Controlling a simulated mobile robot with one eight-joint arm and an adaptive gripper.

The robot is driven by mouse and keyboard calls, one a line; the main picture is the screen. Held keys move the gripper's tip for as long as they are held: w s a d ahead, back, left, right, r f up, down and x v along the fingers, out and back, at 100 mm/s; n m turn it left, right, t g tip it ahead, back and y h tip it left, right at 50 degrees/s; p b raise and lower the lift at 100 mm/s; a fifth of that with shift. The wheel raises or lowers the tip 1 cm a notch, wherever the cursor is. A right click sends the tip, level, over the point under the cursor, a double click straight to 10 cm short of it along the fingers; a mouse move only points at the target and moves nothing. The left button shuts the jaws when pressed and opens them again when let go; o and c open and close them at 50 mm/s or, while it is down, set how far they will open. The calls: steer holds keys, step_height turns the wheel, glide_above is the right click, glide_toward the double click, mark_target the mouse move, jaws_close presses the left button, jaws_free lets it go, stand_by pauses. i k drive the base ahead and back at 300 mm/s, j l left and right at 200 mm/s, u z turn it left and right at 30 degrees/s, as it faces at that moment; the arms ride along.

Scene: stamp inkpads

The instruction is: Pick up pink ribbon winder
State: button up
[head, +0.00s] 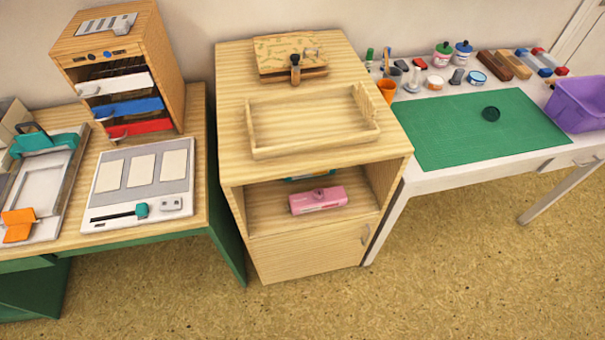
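A pink boxy item (318,201) with a small dark knob on top and faint lettering on its front lies in the open shelf (268,222) of the wooden cabinet. It matches the pink ribbon winder. My gripper is not in view.
On the cabinet top stand an empty wooden tray (256,152) and a patterned box (287,52). Tables flank the cabinet, the right one bearing a green mat (450,140). The floor (400,300) in front is clear.

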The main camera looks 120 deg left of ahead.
mark_target(335, 197)
steer(key=u, duration=3.65)
